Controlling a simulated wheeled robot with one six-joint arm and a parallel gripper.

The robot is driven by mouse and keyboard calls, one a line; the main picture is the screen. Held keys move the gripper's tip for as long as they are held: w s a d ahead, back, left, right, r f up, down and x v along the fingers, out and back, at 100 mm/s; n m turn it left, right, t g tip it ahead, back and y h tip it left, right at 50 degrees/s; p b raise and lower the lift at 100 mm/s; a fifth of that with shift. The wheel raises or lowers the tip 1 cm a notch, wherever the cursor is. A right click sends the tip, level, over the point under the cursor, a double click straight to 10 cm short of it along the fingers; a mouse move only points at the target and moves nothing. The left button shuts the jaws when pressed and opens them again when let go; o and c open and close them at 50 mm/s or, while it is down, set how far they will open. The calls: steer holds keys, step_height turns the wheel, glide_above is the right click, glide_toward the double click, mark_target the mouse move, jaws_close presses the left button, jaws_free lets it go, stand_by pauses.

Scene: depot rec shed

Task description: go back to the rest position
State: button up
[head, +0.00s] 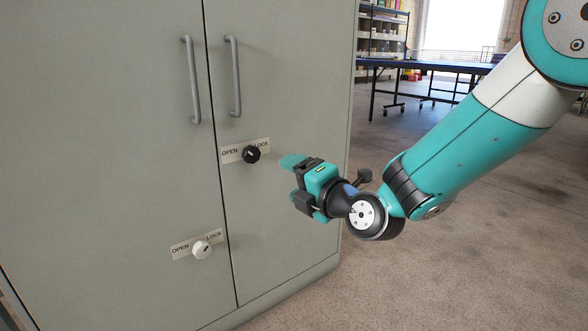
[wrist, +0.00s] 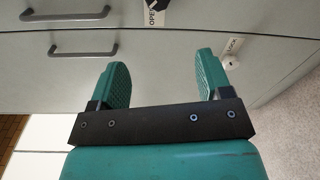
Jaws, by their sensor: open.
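My gripper (head: 292,180) is open and empty, in front of the right door of a grey-green cabinet (head: 110,110). Its teal fingers are apart in the wrist view (wrist: 162,76), with nothing between them but the door face behind. A black knob (head: 251,154) on an OPEN/LOCK label sits just left of the gripper in the head view, apart from it. A white knob (head: 201,250) on a second OPEN/LOCK label is lower on the left door. The white knob also shows beside the right finger in the wrist view (wrist: 231,62).
Two vertical grey handles (head: 192,80) (head: 234,77) flank the door seam. Both doors look shut. A blue table-tennis table (head: 425,66) and shelves (head: 383,30) stand at the back right. The concrete floor (head: 480,250) right of the cabinet is clear.

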steer(key=s+d+r+m+g+h+p, duration=0.2)
steer(key=s+d+r+m+g+p, duration=0.4)
steer(key=s, duration=0.4)
steer(key=s+d+r+m+g+h+p, duration=0.2)
steer(key=s+d+r+m+g+p, duration=0.1)
steer(key=s+m, duration=0.65)
steer(key=s+d+r+m+g+h+p, duration=0.3)
steer(key=s+d+r+m+g+p, duration=0.25)
steer(key=s, duration=0.55)
step_height(320, 180, up, 35)
steer(key=a+p, duration=0.1)
steer(key=p, duration=3.4)
steer(key=shift+t+p, duration=0.3)
steer(key=shift+t, duration=0.05)
steer(key=shift+f, duration=0.1)
